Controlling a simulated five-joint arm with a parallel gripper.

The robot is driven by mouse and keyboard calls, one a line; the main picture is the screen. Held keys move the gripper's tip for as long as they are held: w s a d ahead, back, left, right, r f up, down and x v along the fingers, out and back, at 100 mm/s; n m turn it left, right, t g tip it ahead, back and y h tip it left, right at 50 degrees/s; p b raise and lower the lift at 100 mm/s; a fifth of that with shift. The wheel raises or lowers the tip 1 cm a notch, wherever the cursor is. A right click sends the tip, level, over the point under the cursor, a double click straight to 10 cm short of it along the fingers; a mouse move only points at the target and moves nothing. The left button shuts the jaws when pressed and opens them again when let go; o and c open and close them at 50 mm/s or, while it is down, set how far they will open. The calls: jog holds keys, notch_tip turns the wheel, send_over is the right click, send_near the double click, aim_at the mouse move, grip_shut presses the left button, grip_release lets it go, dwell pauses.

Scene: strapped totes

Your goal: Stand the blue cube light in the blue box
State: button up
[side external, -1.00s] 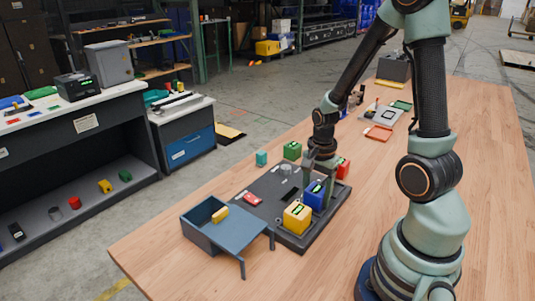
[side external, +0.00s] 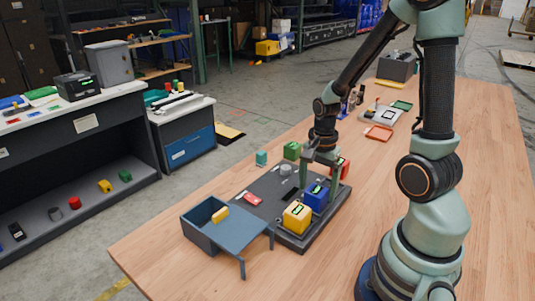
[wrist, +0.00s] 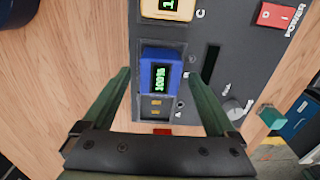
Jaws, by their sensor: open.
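The blue cube light (side external: 316,197), with a green lit display, sits on the dark panel (side external: 262,190) behind the yellow cube light (side external: 297,216). In the wrist view the blue cube light (wrist: 160,72) lies between the fingers, with a gap on each side. My gripper (side external: 319,188) is open and empty, pointing down over the cube; it also shows in the wrist view (wrist: 165,78). The blue box (side external: 205,238) stands open at the panel's left, with a sloping flap on its right side. Part of its inside is hidden by its walls.
A red cube (side external: 341,168) and a green cube (side external: 292,150) stand beyond my gripper. A red switch (side external: 252,198) and a grey knob (side external: 286,170) stick up from the panel. Bare wood lies to the right.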

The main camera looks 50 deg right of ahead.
aim_at(317, 190)
notch_tip(317, 190, up, 9)
jog(key=w+a+r+n+t, duration=0.1)
jog(key=a+r+n, duration=0.3)
jog(key=n, duration=0.4)
jog(key=w+a+r+n+t, duration=0.1)
jog(key=a+r+n+t, duration=0.3)
jog(key=a+n, duration=0.3)
jog(key=shift+r+n, duration=0.45)
jog(key=shift+n, duration=0.35)
jog(key=shift+o, duration=0.4)
jog(key=shift+a+r+n+t, duration=0.3)
jog(key=shift+a+n, duration=0.25)
jog(key=shift+n, duration=0.15)
jog(key=shift+d+f, duration=0.1)
